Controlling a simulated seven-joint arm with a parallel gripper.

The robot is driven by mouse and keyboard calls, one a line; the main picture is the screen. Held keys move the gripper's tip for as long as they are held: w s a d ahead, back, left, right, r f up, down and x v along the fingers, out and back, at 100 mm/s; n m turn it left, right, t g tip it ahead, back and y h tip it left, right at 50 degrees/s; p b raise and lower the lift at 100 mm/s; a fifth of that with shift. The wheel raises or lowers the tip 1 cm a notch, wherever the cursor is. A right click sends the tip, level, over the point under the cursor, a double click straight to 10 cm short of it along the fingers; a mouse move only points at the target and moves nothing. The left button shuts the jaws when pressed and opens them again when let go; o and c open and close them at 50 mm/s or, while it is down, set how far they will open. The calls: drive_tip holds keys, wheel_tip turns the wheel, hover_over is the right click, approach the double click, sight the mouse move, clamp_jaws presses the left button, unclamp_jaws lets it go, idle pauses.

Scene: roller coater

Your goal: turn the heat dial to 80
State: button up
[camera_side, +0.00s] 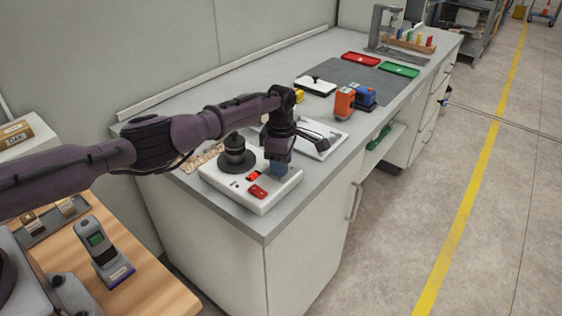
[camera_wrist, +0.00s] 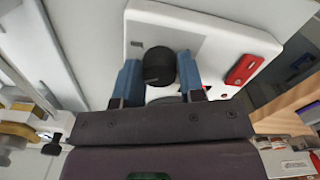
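The white device (camera_side: 226,187) stands at the near end of the grey bench. It carries a stepped black cylinder (camera_side: 236,157) and a red rocker switch (camera_side: 258,191), which also shows in the wrist view (camera_wrist: 244,69). My gripper (camera_side: 279,168) points down over the device's right part. In the wrist view the heat dial, a round black knob (camera_wrist: 159,66), sits between my blue fingers (camera_wrist: 160,80). Both fingers appear to touch its sides. In the side view the gripper hides the dial. No scale number or pointer can be read.
A white tray-like item (camera_side: 322,142) lies just behind the gripper. Orange (camera_side: 344,103) and blue (camera_side: 364,96) blocks stand further back by a dark mat (camera_side: 350,74). Red and green trays lie beyond. The bench's front edge (camera_side: 330,177) is close to the device.

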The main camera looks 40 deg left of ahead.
drive_tip(key=o, duration=0.3)
drive_tip(key=shift+o, duration=0.2)
wheel_tip(320, 180, up, 13)
idle(0.3)
